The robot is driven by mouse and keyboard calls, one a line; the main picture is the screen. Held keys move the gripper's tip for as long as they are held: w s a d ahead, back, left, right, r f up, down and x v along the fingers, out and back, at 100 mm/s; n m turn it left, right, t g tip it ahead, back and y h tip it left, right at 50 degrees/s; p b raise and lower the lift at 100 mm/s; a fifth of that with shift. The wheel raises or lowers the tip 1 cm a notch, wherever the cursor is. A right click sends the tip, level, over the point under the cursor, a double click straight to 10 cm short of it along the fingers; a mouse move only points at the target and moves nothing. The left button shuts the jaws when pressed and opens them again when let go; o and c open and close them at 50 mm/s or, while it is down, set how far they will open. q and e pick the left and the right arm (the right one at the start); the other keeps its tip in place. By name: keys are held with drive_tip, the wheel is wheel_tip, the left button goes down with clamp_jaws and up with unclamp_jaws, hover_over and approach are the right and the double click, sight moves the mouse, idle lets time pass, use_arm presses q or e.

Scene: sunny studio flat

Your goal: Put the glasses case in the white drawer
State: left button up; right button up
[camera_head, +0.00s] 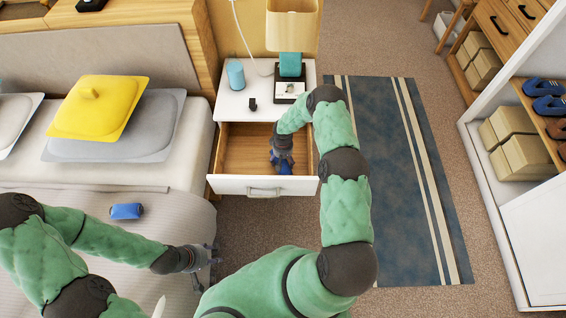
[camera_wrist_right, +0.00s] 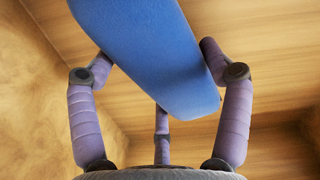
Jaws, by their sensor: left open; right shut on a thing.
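The white drawer (camera_head: 229,185) of the bedside cabinet is pulled open, with a bare wood interior. My right gripper (camera_head: 282,165) reaches down into it from above. In the right wrist view my right gripper (camera_wrist_right: 158,62) is shut on the blue glasses case (camera_wrist_right: 150,50), with wood panels of the drawer behind it. In the head view the gripper and arm mostly hide this case. My left gripper (camera_head: 207,268) is open and empty beside the bed's edge, well short of the drawer.
A small blue item (camera_head: 126,211) lies on the bed. A blue striped rug (camera_head: 385,180) lies right of the cabinet.

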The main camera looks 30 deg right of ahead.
drive_tip(key=shift+f, duration=0.65)
drive_tip(key=shift+f, duration=0.1)
drive_tip(key=o, duration=1.2)
drive_tip(key=shift+r, duration=0.25)
wheel_tip(320, 180, up, 12)
drive_tip(key=p, duration=0.4)
drive_tip(key=shift+f, duration=0.15)
